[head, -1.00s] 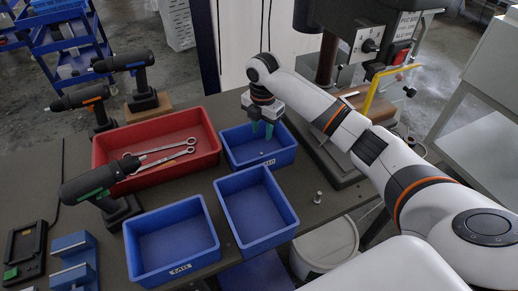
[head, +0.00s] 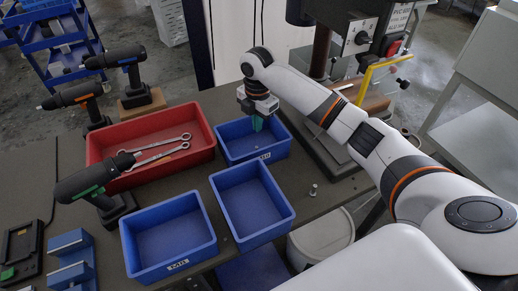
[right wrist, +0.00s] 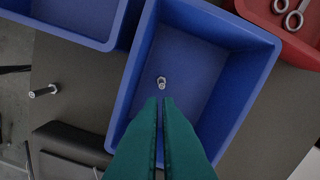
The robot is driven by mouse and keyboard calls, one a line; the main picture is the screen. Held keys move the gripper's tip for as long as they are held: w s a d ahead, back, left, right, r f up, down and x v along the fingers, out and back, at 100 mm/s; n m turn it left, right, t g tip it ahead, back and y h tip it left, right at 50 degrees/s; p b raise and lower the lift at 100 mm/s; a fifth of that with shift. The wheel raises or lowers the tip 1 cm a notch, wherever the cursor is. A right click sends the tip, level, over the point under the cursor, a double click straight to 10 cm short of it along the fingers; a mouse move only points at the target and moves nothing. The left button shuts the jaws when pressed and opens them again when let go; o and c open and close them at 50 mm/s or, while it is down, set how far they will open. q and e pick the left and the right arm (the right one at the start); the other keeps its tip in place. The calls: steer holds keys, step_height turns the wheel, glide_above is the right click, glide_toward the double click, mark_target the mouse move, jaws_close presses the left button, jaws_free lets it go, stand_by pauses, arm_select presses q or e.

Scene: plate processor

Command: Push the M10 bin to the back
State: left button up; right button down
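A blue bin (head: 230,156) stands at the back of the row of blue bins, and its front label (head: 265,157) is small and appears to read M10. It also shows in the right wrist view (right wrist: 212,25), with a small metal part (right wrist: 161,82) on its floor. My right gripper (head: 257,125) points down into this bin. In the right wrist view, its green fingers (right wrist: 161,103) lie side by side, shut with nothing seen between them. Whether they touch a bin wall is not clear. My left gripper is not in view.
A second blue bin (head: 250,240) and a third, labelled like M8 (head: 178,265), stand nearer. A red bin (head: 112,137) with wrenches is at left. A drill press (head: 322,55) stands behind right. A bolt (head: 313,190) stands on the table.

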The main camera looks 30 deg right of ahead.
mark_target(265, 156)
steer(key=s+m+p, duration=0.2)
steer(key=s+m, duration=0.8)
steer(key=m, duration=1.2)
steer(key=f, duration=0.8)
steer(key=shift+w+a+f+p, duration=0.2)
steer(key=shift+a+f+p, duration=0.1)
steer(key=shift+a+p, duration=0.05)
steer(key=w, duration=0.3)
steer(key=shift+d+f, duration=0.1)
steer(key=shift+f, duration=0.05)
steer(key=shift+w, duration=0.55)
